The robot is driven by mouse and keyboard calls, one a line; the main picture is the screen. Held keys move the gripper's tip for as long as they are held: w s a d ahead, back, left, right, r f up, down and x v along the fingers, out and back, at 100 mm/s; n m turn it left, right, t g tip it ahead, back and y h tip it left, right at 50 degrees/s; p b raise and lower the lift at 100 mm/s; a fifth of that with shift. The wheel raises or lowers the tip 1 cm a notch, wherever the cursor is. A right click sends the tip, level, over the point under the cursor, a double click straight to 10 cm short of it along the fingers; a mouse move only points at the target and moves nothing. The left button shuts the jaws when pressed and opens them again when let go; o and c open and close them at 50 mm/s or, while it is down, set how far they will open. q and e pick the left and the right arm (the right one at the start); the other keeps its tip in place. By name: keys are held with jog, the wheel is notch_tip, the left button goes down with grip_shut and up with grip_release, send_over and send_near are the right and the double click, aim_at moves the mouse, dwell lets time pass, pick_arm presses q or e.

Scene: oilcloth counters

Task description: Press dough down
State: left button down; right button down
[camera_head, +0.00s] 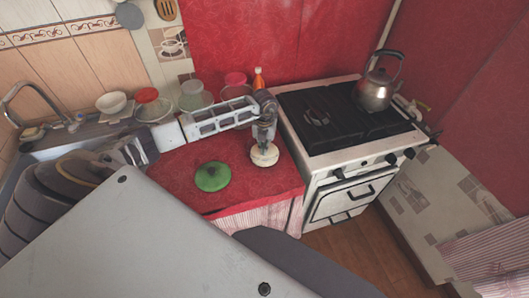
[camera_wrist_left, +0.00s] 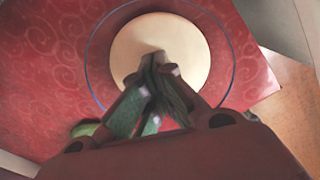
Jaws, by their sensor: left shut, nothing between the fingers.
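The dough (camera_head: 264,156) is a pale round disc on the red counter (camera_head: 238,174), close to the stove. In the left wrist view the dough (camera_wrist_left: 187,42) is a cream circle inside the rim of a clear round dish (camera_wrist_left: 226,75). My left gripper (camera_head: 264,146) points down at the dough with its fingers shut and nothing between them. In the left wrist view the fingertips (camera_wrist_left: 158,60) overlap the near part of the dough; I cannot tell whether they touch it. My right gripper is not in view.
A green lid (camera_head: 212,176) lies left of the dough. Several bowls and containers (camera_head: 195,97) stand behind my left arm. The white stove (camera_head: 322,160) with a metal kettle (camera_head: 376,90) is at the right. A sink (camera_head: 75,143) is at the left.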

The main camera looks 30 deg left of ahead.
pick_arm(q)
jog(key=shift+s+f, duration=0.15)
jog(key=shift+r+p, duration=0.65)
jog(key=shift+r, duration=0.15)
notch_tip(320, 180, up, 8)
jog(key=p, duration=0.4)
jog(key=shift+f, duration=0.25)
